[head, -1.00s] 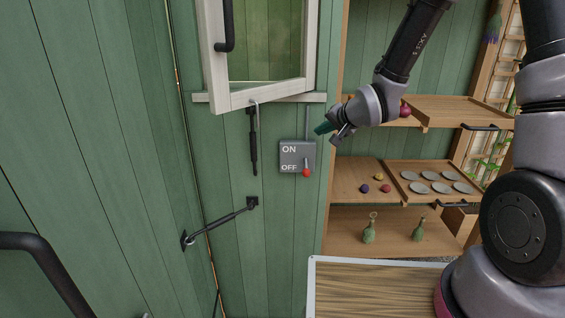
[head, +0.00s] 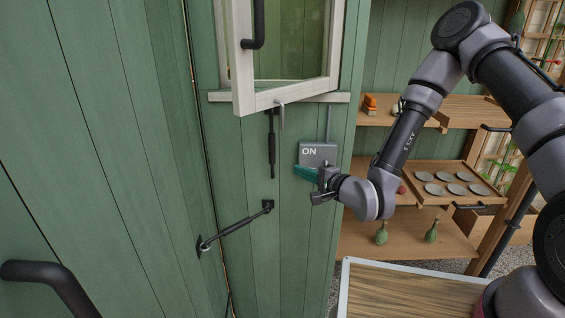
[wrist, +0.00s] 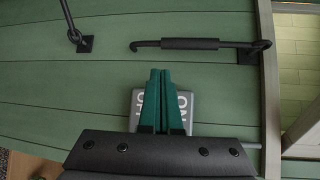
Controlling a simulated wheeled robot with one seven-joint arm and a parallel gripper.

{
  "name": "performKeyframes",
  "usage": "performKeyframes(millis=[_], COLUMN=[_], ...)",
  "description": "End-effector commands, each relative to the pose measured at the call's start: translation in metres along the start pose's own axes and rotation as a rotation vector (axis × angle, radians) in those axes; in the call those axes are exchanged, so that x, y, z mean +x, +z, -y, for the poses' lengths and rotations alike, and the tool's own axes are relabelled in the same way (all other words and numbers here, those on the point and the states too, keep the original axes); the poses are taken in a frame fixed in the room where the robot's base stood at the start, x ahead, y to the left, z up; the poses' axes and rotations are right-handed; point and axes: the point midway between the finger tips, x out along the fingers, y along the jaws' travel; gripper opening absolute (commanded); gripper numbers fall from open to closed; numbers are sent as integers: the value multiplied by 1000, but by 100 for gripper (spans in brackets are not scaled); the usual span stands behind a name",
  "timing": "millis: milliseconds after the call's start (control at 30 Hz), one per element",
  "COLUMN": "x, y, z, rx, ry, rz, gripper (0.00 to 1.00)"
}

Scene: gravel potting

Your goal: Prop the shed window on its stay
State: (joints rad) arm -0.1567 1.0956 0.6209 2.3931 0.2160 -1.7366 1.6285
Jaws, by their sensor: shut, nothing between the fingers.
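The white-framed shed window (head: 285,96) stands swung partly open above its sill (head: 222,97). A small grey hook (head: 282,115) hangs from the lower part of its frame. The black stay (head: 271,145) hangs straight down the green wall below the sill, with a thicker grip along it. In the wrist view the stay (wrist: 195,43) lies across the top, its bracket at right and its hooked end at left. My gripper (head: 297,172) is shut and empty, its teal fingertips in front of the switch box, right of and apart from the stay. The fingertips also show in the wrist view (wrist: 160,72).
The grey switch box (head: 318,153) reads ON; my gripper hides its lower part. A black diagonal hook rod (head: 235,225) sits lower left. A dark handle (head: 48,280) is at far left. Shelves with a tray of discs (head: 425,165) and a wooden bench top (head: 410,292) lie right.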

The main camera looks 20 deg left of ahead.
Motion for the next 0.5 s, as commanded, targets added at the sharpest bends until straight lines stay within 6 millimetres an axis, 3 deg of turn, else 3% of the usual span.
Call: performKeyframes(millis=[367, 500], x=[1, 13], y=[1, 1], z=[0, 0], rx=[3, 0], ry=[-2, -3], rz=[1, 1], gripper=[0, 0])
